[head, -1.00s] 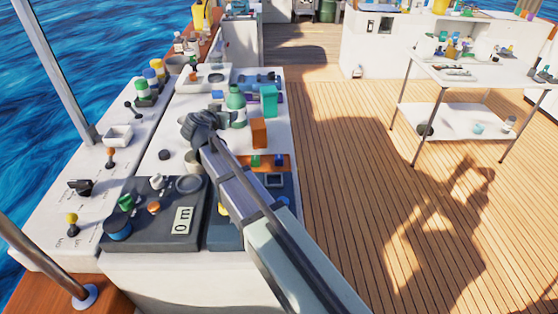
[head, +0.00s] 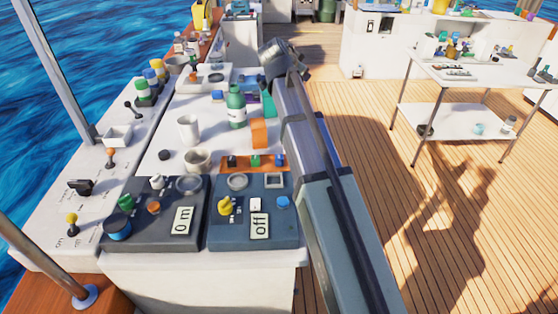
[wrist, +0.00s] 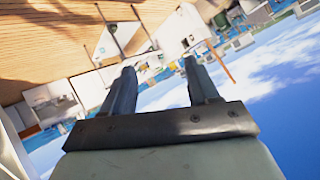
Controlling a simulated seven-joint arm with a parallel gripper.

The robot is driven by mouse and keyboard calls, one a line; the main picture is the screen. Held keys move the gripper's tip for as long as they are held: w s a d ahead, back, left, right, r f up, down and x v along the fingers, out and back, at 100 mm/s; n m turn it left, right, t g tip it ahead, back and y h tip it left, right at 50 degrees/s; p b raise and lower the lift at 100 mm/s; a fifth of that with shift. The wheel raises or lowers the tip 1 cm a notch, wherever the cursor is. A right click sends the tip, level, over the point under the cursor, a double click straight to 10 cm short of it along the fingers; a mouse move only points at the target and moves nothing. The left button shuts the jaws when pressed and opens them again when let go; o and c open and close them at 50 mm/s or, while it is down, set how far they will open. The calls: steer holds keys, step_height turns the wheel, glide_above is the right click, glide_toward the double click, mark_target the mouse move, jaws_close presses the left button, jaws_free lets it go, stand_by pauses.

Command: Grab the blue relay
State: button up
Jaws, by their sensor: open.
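Small blue pieces show in the head view, and I cannot tell for sure which is the relay. One blue block (head: 279,160) sits at the right end of an orange strip (head: 243,168), beside a green block (head: 255,160). My gripper (head: 272,50) is raised beyond the far right part of the white worktop, well away from the strip. In the wrist view my gripper (wrist: 157,64) is open, with nothing between its fingers. No blue relay can be made out there.
Two dark panels (head: 240,238) with knobs stand at the near edge. A white mug (head: 189,130), a grey cup (head: 197,161), a green bottle (head: 236,108) and an orange block (head: 259,132) stand on the worktop.

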steer(key=s+a+f+m+g+y, duration=0.4)
steer(key=s+a+f+m+g, duration=0.15)
steer(key=s, duration=0.35)
steer(key=m+g+y, duration=0.1)
steer(key=m+g, duration=0.1)
steer(key=g, duration=0.3)
glide_toward(279, 156)
steer(key=shift+s+d+f, duration=0.1)
steer(key=shift+f, duration=2.05)
steer(key=shift+s+f, duration=0.15)
steer(key=shift+f, duration=2)
jaws_close()
